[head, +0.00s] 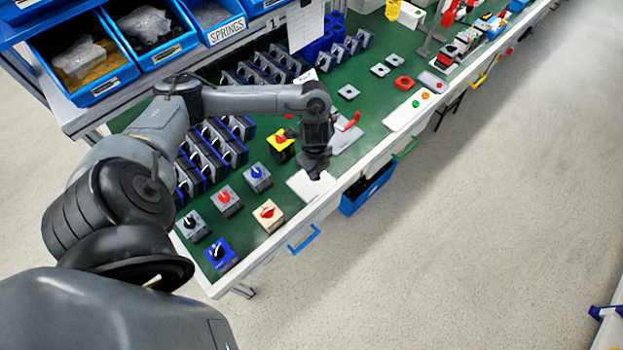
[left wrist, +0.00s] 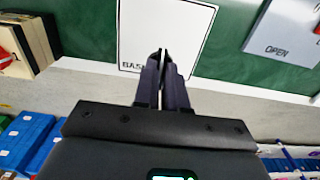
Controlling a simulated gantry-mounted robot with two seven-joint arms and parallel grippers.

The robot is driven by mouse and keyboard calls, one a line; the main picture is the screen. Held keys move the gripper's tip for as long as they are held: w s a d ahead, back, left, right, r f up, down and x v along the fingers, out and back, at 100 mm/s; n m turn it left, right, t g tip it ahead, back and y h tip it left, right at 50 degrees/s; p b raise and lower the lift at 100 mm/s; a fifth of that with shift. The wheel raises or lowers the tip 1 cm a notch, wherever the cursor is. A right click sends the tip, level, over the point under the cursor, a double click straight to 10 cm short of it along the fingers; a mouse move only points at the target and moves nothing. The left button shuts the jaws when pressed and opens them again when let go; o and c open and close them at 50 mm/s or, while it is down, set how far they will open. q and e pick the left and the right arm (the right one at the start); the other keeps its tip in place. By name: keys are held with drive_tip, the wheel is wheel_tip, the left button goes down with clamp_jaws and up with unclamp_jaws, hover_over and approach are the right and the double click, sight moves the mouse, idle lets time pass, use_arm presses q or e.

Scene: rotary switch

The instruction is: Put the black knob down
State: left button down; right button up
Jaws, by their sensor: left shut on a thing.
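My left gripper (head: 315,174) points down over a white sheet (head: 298,184) near the front edge of the green bench. In the left wrist view, its two dark fingers (left wrist: 163,58) are nearly together in front of the same white sheet (left wrist: 150,25), which bears partly covered lettering. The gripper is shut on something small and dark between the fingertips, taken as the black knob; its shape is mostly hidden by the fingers. I cannot tell whether it touches the sheet. My right gripper is not in view.
Switch boxes with coloured knobs stand left of the sheet, among them a cream box with a red knob (head: 268,214) and a blue box (head: 220,255). A grey plate marked OPEN (left wrist: 285,35) lies to the right in the wrist view. Blue bins (head: 153,40) stand behind.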

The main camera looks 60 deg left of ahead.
use_arm(q)
drive_tip(key=shift+s+a+f, duration=0.15)
drive_tip(key=shift+a+f, duration=0.2)
drive_tip(key=shift+a, duration=0.2)
wheel_tip(320, 180, down, 4)
drive_tip(key=shift+r+b, duration=0.2)
drive_tip(key=shift+b, duration=0.5)
drive_tip(key=shift+f, duration=0.15)
drive_tip(key=shift+f, duration=0.1)
drive_tip(key=c, duration=1.2)
unclamp_jaws()
